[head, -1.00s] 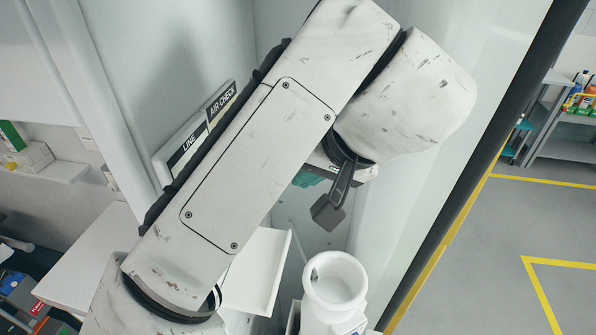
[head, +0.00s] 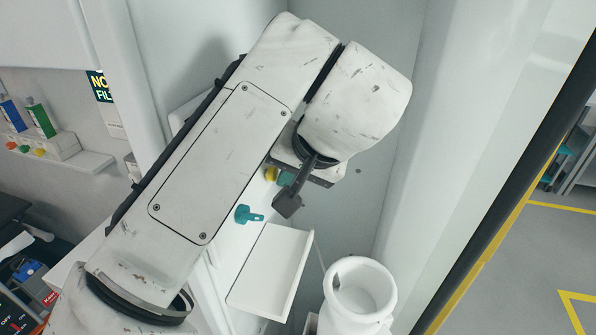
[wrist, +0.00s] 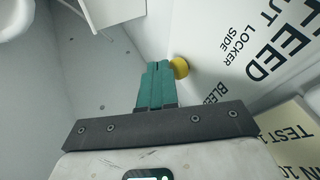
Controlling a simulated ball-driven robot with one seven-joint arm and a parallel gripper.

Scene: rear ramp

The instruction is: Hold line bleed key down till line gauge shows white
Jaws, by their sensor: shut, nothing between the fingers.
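A round yellow key (wrist: 181,67) stands out from the white wall panel, beside the lettering BLEED. It also shows in the head view (head: 271,174), just left of my gripper's teal fingers. My gripper (wrist: 158,66) is shut and empty, its fingertips close beside the yellow key. In the head view the gripper (head: 284,177) is partly hidden by my wrist. I cannot tell whether the fingertips touch the key or whether it is pressed. The line gauge's face is not visible; my arm covers the panel area where the LINE label was.
A teal handle (head: 247,215) sticks out of the wall below the key. A white tray-like shelf (head: 268,272) and a white round fixture (head: 360,290) stand below. Open floor with yellow lines lies right.

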